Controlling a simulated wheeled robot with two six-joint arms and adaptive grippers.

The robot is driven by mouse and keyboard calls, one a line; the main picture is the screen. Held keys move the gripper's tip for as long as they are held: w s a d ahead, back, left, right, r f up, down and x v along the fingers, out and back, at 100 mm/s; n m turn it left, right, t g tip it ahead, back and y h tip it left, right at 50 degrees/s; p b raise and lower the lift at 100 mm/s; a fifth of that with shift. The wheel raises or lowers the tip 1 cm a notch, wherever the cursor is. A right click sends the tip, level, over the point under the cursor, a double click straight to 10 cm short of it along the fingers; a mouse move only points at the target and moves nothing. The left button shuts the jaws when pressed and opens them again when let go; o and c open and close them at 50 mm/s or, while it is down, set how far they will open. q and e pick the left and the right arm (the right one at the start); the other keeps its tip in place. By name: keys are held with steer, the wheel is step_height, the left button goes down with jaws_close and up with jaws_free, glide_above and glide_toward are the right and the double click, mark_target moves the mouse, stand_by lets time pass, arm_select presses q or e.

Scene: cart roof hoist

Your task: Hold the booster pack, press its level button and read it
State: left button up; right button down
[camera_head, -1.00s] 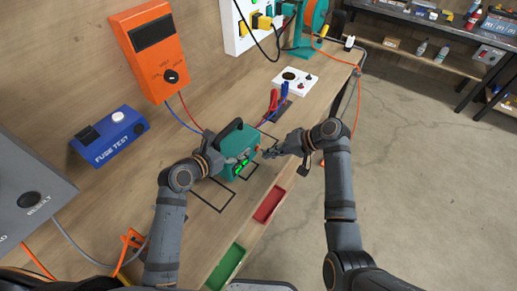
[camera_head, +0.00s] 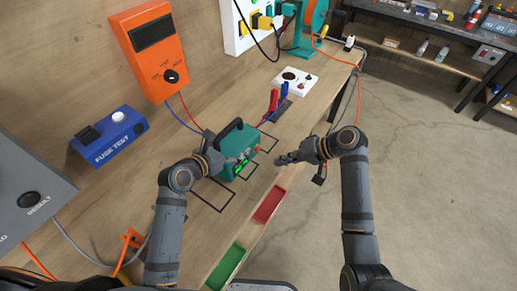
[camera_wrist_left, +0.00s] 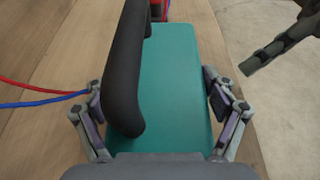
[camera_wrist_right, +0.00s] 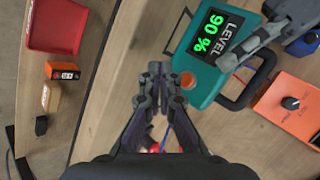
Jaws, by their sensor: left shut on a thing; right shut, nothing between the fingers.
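The booster pack (camera_head: 236,140) is a teal box with a black handle (camera_head: 229,130), standing upright on the bench. My left gripper (camera_head: 214,162) is shut on it; the left wrist view shows one finger on each side of the teal case (camera_wrist_left: 170,90). An orange-red round button (camera_wrist_right: 188,80) sits on the same face beside the screen. My right gripper (camera_head: 282,160) is shut and empty, a short way right of the pack and apart from the button.
Red and blue clamps (camera_head: 278,99) stand behind the pack. A fuse tester (camera_head: 110,137), an orange meter (camera_head: 150,55) and a white panel (camera_head: 295,82) are around it. A red bin (camera_head: 270,205) and green bin (camera_head: 227,267) line the front edge. Black outlines mark the bench.

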arm_select(q)
steer(key=shift+f, duration=0.2)
arm_select(e)
steer(key=w+d, duration=0.7)
steer(key=d, duration=0.4)
steer(key=shift+d, duration=0.2)
stand_by(1.2)
arm_select(q)
steer(key=o, duration=1.7)
steer(key=shift+c, duration=0.2)
steer(key=shift+r, duration=0.1)
steer(key=v, duration=0.7)
steer(key=shift+a, duration=0.2)
steer(key=shift+s, duration=0.1)
